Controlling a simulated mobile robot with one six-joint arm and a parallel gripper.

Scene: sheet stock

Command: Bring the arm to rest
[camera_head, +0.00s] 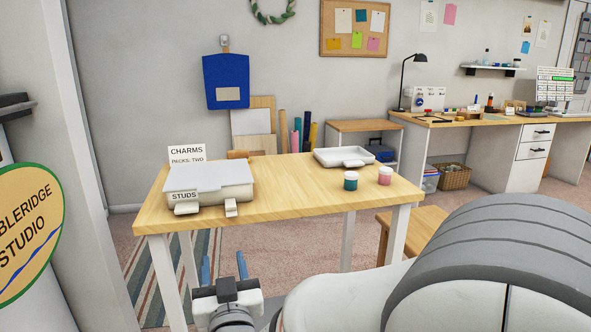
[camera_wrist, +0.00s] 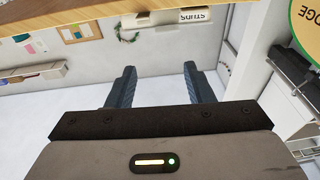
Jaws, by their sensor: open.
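My gripper (camera_head: 224,268) is low in front of the wooden table (camera_head: 290,192), just short of its near edge in the head view. Its two blue fingers stand apart with nothing between them. In the wrist view my gripper (camera_wrist: 156,85) also shows open and empty, with the wall beyond the fingers. My large grey and white arm fills the lower right of the head view.
On the table stand a lidded grey box (camera_head: 208,178) labelled STUDS, a CHARMS sign (camera_head: 186,153), a white tray (camera_head: 343,156), a teal jar (camera_head: 350,181) and a pink jar (camera_head: 385,176). A wooden stool (camera_head: 412,229) is at right. A round studio sign (camera_head: 28,235) is at left.

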